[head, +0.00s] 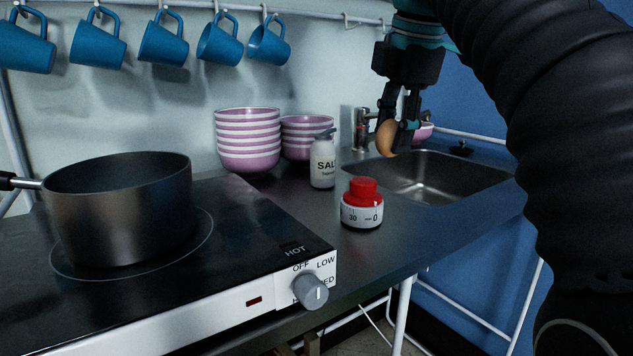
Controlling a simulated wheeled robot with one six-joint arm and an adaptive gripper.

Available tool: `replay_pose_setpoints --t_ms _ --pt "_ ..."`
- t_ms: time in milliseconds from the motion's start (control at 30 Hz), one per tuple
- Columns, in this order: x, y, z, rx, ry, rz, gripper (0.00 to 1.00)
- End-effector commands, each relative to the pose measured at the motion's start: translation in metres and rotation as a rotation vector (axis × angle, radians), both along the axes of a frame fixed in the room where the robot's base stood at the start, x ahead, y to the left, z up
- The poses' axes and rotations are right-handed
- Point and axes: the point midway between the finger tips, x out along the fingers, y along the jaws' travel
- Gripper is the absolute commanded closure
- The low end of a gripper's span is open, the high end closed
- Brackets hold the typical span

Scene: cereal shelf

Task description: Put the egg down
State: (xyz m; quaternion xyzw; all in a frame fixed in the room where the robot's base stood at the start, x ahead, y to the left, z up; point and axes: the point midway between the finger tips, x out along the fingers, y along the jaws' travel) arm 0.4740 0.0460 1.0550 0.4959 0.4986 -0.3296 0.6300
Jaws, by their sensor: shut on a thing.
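A brown egg (386,138) is held between the fingers of my gripper (398,138), which points downward. The gripper is shut on the egg and partly hides its right side. The egg appears in the air in front of the sink's left end, to the right of the salt shaker. I cannot tell its exact height above the counter (300,205).
A black pot (120,215) stands on the hot plate (250,235) at left. A red and white timer (362,210) and a salt shaker (323,163) stand on the counter. Stacked pink bowls (248,140) are behind. The sink (430,178) is at right. Blue mugs (163,42) hang above.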

Motion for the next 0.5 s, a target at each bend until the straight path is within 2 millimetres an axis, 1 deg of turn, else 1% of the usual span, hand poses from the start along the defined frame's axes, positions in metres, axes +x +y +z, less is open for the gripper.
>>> replay_pose_setpoints --t_ms 133,300,500 --pt "0.015 0.021 -0.016 0.000 0.004 0.011 0.92" --pt "0.040 0.046 -0.037 -0.001 0.004 0.013 0.92" --pt "0.064 0.072 -0.058 0.000 0.003 0.012 0.92"
